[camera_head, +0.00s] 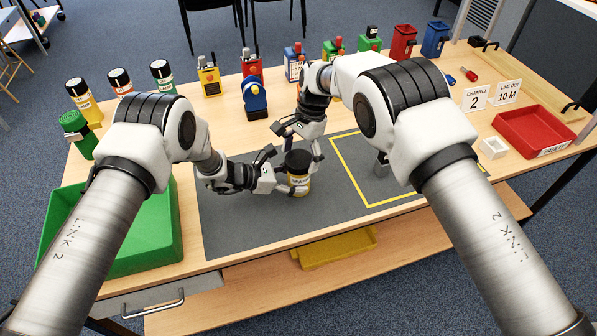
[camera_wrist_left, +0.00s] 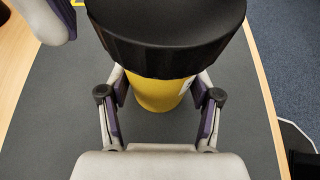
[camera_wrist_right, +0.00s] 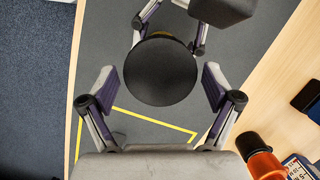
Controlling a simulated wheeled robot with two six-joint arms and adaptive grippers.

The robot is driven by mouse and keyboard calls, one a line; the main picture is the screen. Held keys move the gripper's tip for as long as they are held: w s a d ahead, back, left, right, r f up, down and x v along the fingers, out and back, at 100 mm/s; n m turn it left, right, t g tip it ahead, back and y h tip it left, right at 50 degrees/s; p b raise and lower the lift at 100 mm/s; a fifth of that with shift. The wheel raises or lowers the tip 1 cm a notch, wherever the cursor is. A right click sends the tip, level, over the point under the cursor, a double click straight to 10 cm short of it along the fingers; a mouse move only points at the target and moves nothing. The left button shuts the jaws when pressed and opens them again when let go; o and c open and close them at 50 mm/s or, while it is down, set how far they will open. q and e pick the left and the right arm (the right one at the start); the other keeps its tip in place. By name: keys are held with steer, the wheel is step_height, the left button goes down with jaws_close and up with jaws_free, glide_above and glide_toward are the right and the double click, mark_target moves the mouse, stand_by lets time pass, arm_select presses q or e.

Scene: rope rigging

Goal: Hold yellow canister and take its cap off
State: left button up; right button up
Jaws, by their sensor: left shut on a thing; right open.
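The yellow canister (camera_head: 299,186) stands upright on the dark grey mat (camera_head: 235,230), its wide black cap (camera_head: 298,160) on top. In the left wrist view its yellow body (camera_wrist_left: 156,95) is between the fingers of my left gripper (camera_wrist_left: 158,112), which is shut on it below the cap. My right gripper (camera_head: 303,147) comes down from above. In the right wrist view the round cap (camera_wrist_right: 160,72) sits between the spread fingers of the open right gripper (camera_wrist_right: 159,88), with gaps at both sides. The canister's body is mostly hidden under the cap there.
Several other canisters (camera_head: 83,103) stand at the back left. Radios and small devices (camera_head: 209,80) line the back edge. A green bin (camera_head: 150,255) is at the front left, a red tray (camera_head: 530,131) at the right. The mat's yellow-outlined square (camera_head: 345,160) lies right of the canister.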

mark_target(300, 158)
steer(key=m, duration=0.4)
steer(key=shift+s+d+t+y, duration=0.1)
steer(key=shift+s+t+y, duration=0.05)
steer(key=shift+t+y, duration=0.2)
steer(key=m+t, duration=0.1)
steer(key=m, duration=0.4)
steer(key=shift+m, duration=0.3)
steer(key=c, duration=1)
steer(key=shift+o, duration=0.2)
steer(key=n+g, duration=0.1)
steer(key=n, duration=0.4)
steer(key=shift+r, duration=1.25)
steer(key=shift+r, duration=0.1)
steer(key=shift+r, duration=2.4)
arm_select(q)
steer(key=o, duration=1.4)
steer(key=shift+c, duration=0.2)
